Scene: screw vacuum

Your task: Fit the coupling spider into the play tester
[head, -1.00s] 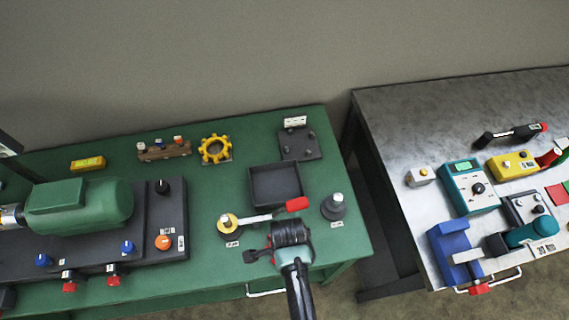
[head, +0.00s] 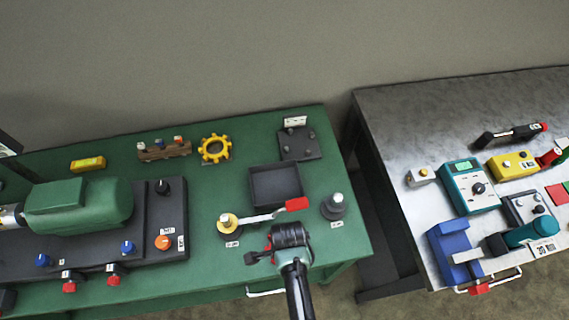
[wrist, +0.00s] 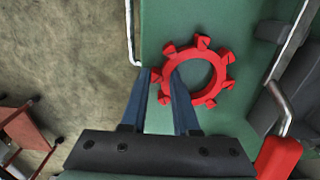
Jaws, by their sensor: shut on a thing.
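A red toothed ring, which looks like a coupling spider (wrist: 203,73), is in the wrist view. My gripper (wrist: 163,84) is shut on one of its lobes, and the ring reaches out beyond the fingertips over the green bench. In the head view my gripper (head: 268,252) is near the front of the bench, with a bit of red at its left side; most of the ring is hidden by my wrist. A similar yellow toothed ring (head: 215,149) lies at the back of the bench. I cannot tell for certain which fixture is the play tester.
A lever with a red handle (head: 297,204) runs from a yellow-topped post (head: 229,222), close behind my gripper. A black tray (head: 275,185), a grey post (head: 335,205) and a dark pinned plate (head: 300,142) stand behind. A green motor (head: 80,203) fills the left.

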